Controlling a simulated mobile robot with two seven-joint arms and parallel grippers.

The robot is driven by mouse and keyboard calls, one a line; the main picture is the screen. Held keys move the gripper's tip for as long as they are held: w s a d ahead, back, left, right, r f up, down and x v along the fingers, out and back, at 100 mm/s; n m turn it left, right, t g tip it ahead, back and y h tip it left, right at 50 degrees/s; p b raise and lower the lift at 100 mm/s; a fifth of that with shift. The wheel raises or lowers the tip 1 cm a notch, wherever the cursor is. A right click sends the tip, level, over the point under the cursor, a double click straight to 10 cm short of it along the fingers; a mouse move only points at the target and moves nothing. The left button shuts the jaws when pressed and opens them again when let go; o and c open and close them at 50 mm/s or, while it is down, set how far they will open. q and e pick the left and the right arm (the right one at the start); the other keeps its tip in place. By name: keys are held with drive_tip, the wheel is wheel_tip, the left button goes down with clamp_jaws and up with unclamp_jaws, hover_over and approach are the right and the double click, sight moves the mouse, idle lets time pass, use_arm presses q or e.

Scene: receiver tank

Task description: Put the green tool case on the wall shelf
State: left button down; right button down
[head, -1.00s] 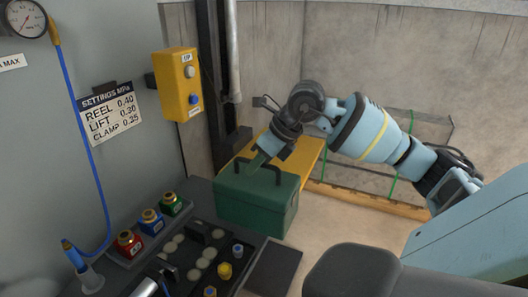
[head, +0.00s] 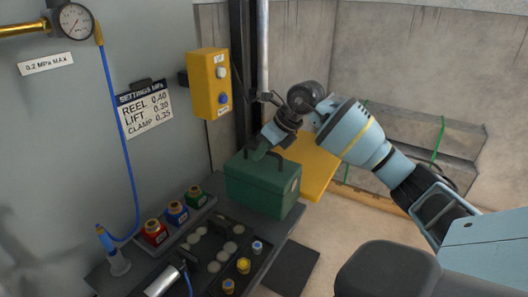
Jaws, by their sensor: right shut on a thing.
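The green tool case (head: 258,190) is upright over the far right end of the dark bench. I cannot tell whether its bottom touches the bench. My right gripper (head: 262,151) comes down from above and is shut at the top of the case, where its handle is. The gripper and wrist hide much of the handle. A flat yellow board (head: 316,168) lies behind and right of the case, near the concrete wall. It may be the wall shelf; the case and arm hide part of it. My left gripper is out of view.
A yellow control box (head: 209,84) and dark post (head: 241,85) rise behind. A black seat-like shape (head: 388,270) is at the front right.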

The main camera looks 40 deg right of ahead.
sight(260, 163)
drive_tip(key=shift+w, duration=0.35)
drive_tip(key=shift+f, duration=1.6)
drive_tip(key=c, duration=1.8)
unclamp_jaws()
drive_tip(key=shift+s+f, duration=0.1)
drive_tip(key=shift+f, duration=0.15)
drive_tip(key=o, duration=0.3)
drive_tip(key=shift+o, duration=0.2)
drive_tip(key=shift+r, duration=0.1)
drive_tip(key=v, duration=1.2)
